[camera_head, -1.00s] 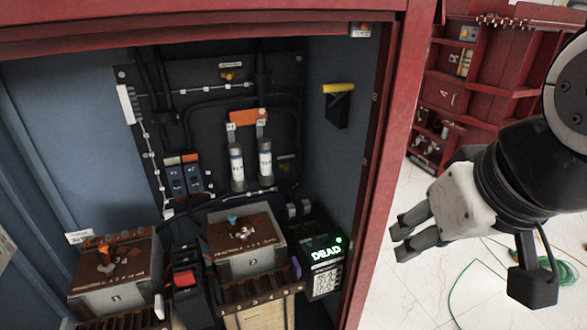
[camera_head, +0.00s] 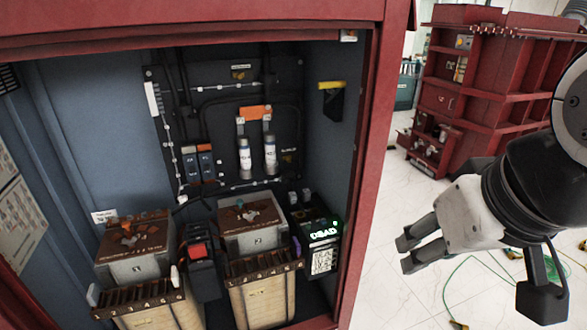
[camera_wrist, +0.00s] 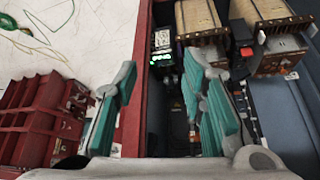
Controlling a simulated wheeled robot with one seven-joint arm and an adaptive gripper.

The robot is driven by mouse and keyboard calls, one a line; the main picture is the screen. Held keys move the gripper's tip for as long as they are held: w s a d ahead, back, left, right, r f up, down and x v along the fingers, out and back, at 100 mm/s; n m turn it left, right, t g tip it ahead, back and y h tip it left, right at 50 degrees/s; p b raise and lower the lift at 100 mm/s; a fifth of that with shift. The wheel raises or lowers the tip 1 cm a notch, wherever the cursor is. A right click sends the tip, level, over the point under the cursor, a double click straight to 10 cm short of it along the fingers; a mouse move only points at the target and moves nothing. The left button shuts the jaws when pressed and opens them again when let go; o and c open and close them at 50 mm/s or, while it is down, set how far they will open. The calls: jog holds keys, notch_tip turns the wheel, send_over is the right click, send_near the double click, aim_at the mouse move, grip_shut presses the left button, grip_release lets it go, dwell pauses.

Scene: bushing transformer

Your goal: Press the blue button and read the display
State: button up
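A dark box with a lit green display (camera_head: 324,233) reading "DEAD" stands at the lower right inside the open red cabinet. A light label or keypad (camera_head: 324,260) sits below the text. The display also shows in the wrist view (camera_wrist: 162,58), upside down. A small blue-purple part (camera_head: 297,247) sits at the box's left side; I cannot tell whether it is the blue button. My gripper (camera_head: 408,254) is open and empty, to the right of the cabinet frame in the head view. In the wrist view its two teal-padded fingers (camera_wrist: 158,75) are spread apart.
The cabinet's red right frame (camera_head: 370,190) stands between my gripper and the display. Inside are two brown-topped grey boxes (camera_head: 137,268) (camera_head: 256,242), a black unit with a red switch (camera_head: 199,252) and two white cylinders. A second red cabinet (camera_head: 490,95) and a green cable lie right.

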grip_shut()
dwell(1.1)
